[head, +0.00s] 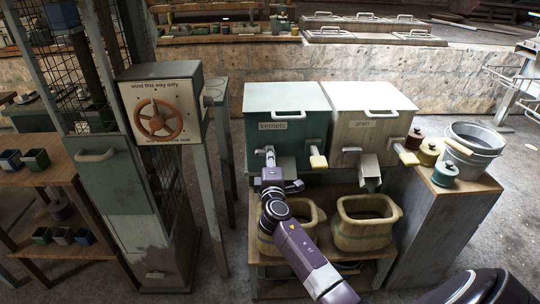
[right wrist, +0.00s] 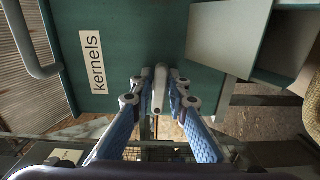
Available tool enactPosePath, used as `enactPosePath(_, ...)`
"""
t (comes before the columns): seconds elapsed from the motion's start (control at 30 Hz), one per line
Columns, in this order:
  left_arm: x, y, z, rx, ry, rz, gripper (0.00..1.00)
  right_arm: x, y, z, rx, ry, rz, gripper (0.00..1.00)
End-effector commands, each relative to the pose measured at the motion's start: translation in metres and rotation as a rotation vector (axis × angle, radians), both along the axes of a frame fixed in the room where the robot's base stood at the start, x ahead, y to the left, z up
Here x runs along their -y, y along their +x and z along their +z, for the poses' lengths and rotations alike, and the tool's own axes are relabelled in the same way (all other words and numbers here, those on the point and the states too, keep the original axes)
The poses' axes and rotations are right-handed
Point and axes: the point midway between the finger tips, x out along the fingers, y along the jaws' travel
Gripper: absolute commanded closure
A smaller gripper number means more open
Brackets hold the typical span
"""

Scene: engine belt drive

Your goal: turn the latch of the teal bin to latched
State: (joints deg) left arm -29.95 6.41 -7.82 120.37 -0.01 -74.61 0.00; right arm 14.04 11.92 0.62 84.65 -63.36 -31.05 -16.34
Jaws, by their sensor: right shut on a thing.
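The teal bin (head: 285,104), labelled "kernels", stands on the left of a pair of bins; its front also fills much of the right wrist view (right wrist: 120,35). Its latch (right wrist: 160,85) is a pale grey lever on the front face. My right gripper (head: 270,162) reaches the lower left of that front. In the right wrist view its fingers (right wrist: 157,95) lie on either side of the latch and are shut on it. The gripper partly hides the latch in the head view. My left gripper is not in view.
A cream bin (head: 368,104) labelled "grain" stands at the right, with a spout (head: 369,168) below. A yellow-handled lever (head: 318,160) sticks out right of my gripper. Woven baskets (head: 365,222) stand beneath. A crank box (head: 160,85) stands left.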

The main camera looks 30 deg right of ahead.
Motion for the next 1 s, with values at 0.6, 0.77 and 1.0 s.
enactPosePath(0.6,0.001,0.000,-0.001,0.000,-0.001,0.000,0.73,-0.003,0.001,0.000,-0.002,-0.003,0.006,0.70)
enactPosePath(0.77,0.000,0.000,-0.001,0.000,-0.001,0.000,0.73,-0.002,0.000,0.000,-0.003,-0.004,0.004,0.70)
enactPosePath(1.0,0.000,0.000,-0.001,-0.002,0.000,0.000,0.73,-0.008,-0.009,-0.001,-0.003,-0.003,0.004,0.70)
